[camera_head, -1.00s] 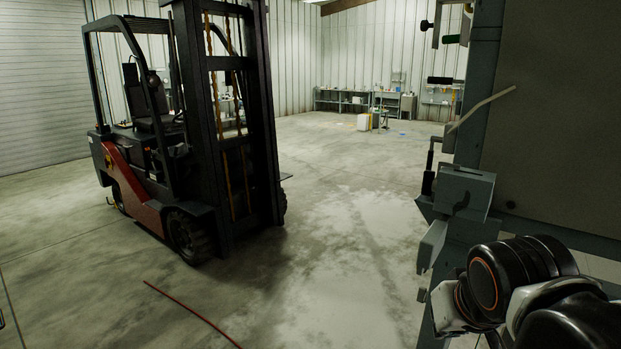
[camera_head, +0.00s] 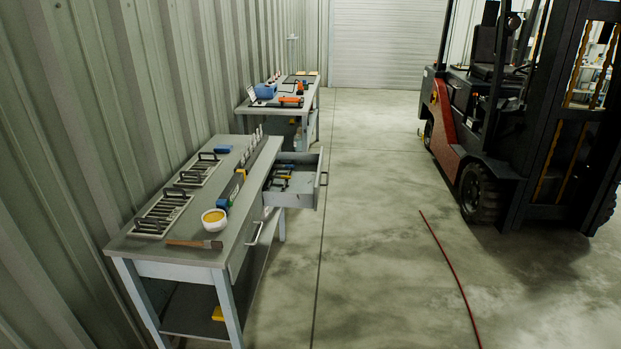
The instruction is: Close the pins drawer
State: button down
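A grey workbench (camera_head: 228,224) stands along the corrugated wall on the left. Its far drawer (camera_head: 296,188) is pulled out to the right, with several dark tools or pins (camera_head: 280,180) inside; I cannot make out exactly what they are. The open drawer has a handle on its front (camera_head: 324,180). The near drawer (camera_head: 244,249) of the same bench looks shut. No label is readable, so I cannot tell from lettering which is the pins drawer. My gripper is not in view.
A forklift (camera_head: 487,150) stands at the right. A thin red line (camera_head: 450,265) lies on the floor. A second bench (camera_head: 260,107) stands farther back. A bowl (camera_head: 214,219) and brush (camera_head: 194,243) lie on the near bench.

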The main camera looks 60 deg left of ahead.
aim_at(301, 191)
jog(key=i+j+u, duration=0.1)
jog(key=u, duration=0.4)
jog(key=i+u, duration=0.15)
jog(key=u, duration=0.3)
jog(key=i+u, duration=0.2)
jog(key=u, duration=0.3)
jog(key=i+u, duration=0.15)
jog(key=u, duration=0.3)
jog(key=i+l+u, duration=0.2)
jog(key=i+l, duration=0.15)
jog(key=i+l+u, duration=0.2)
jog(key=i+l, duration=0.25)
jog(key=i+l+u, duration=0.15)
jog(key=i+l, duration=0.2)
jog(key=l, duration=0.15)
jog(key=i+l+u, duration=0.2)
jog(key=i+l, duration=0.15)
jog(key=l, duration=0.15)
jog(key=i+u, duration=0.1)
jog(key=i, duration=0.4)
jog(key=i+j, duration=0.2)
